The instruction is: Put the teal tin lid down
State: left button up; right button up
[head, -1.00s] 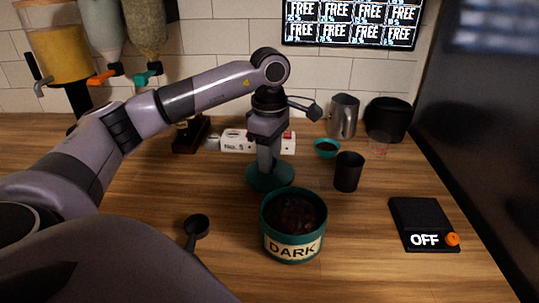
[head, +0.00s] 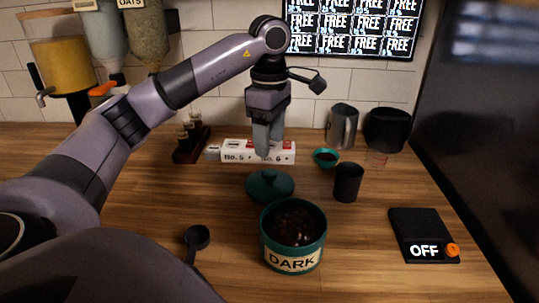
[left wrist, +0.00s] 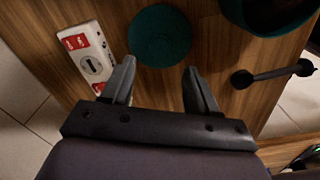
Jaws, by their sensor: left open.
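The teal tin lid (head: 269,184) lies flat on the wooden counter, just behind the teal tin labelled DARK (head: 294,262), which stands open and holds dark contents. My left gripper (head: 268,152) is open and empty above and slightly behind the lid, pointing down. In the left wrist view the lid (left wrist: 160,36) shows as a teal disc beyond my open fingers (left wrist: 160,90), apart from them. The tin (left wrist: 265,12) is partly cut off at the top of that view. My right gripper does not show.
A black cup (head: 347,182), a small teal bowl (head: 326,158) and a metal jug (head: 342,127) stand to the right. A black scoop (head: 197,237) lies left of the tin. A black scale (head: 421,232) sits far right.

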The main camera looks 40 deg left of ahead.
pick_arm(q)
jog(key=shift+r+p, duration=0.7)
jog(key=shift+r, duration=1.55)
